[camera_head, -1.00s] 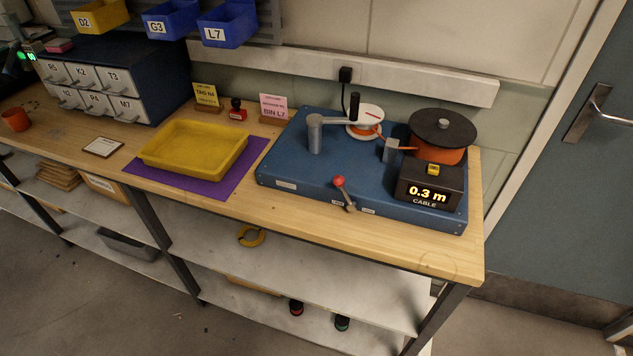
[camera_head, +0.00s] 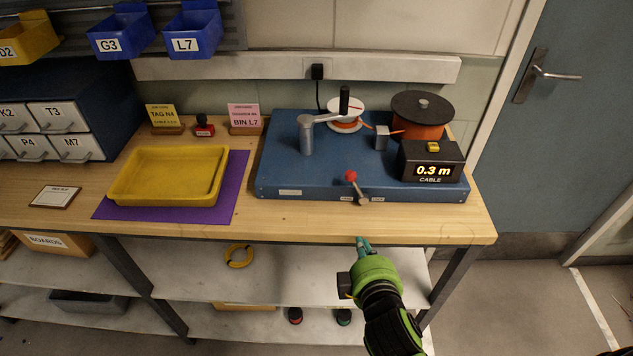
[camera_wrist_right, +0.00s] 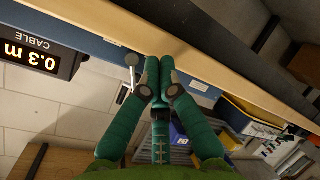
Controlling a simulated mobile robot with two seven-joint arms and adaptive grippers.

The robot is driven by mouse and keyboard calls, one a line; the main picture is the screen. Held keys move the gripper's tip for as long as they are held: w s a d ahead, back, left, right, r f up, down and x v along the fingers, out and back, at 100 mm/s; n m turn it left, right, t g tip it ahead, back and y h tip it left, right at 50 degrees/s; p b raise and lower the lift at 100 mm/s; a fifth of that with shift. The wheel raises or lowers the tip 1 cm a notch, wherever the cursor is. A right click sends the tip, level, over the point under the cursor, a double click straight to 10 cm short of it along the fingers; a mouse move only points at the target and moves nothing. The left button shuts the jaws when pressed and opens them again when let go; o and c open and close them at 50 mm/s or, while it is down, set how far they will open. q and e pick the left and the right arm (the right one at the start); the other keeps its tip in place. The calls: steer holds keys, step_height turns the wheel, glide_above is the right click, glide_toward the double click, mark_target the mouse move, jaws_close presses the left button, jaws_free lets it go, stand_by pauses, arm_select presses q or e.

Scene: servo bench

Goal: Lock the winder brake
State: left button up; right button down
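The winder is a blue base (camera_head: 285,175) on the wooden bench, with a crank (camera_head: 325,118), a small white reel (camera_head: 346,107), a large orange spool (camera_head: 415,130) and a display (camera_head: 432,168) reading 0.3 m. The brake lever (camera_head: 357,188) at its front edge has a red knob and leans up and left. Small labels beside its pivot are unreadable. A grey part of the lever shows in the right wrist view (camera_wrist_right: 131,61). My right gripper (camera_head: 362,241) is in front of the bench edge, below the lever and apart from it. Its fingers (camera_wrist_right: 159,62) look closed together and empty. My left gripper is out of view.
A yellow tray (camera_head: 127,193) on a purple mat (camera_head: 234,178) stands left of the winder. Sign cards (camera_head: 244,115) and a red stamp (camera_head: 204,128) stand behind it. The bench strip before the winder (camera_head: 300,217) is clear. Shelves lie below; a door (camera_head: 535,140) is at right.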

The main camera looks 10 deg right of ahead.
mark_target(357, 188)
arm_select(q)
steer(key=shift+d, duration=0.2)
arm_select(e)
steer(key=w+a+r+n+t+y, duration=0.2)
steer(key=w+a+r+n+t, duration=0.2)
steer(key=r+n, duration=0.3)
steer(key=shift+a+r+t, duration=0.5)
steer(key=shift+a+r, duration=0.15)
steer(key=shift+a, duration=0.05)
steer(key=w+p, duration=0.2)
steer(key=w, duration=0.7)
steer(key=shift+w+d+r, duration=0.1)
steer(key=shift+w+d+p, duration=0.2)
steer(key=shift+w+p, duration=0.1)
steer(key=shift+p, duration=0.1)
steer(key=shift+s+d+p, duration=0.55)
steer(key=shift+s+d, duration=0.75)
steer(key=shift+d, duration=0.05)
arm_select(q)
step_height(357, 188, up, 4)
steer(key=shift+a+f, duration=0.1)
arm_select(e)
steer(key=shift+f, duration=0.2)
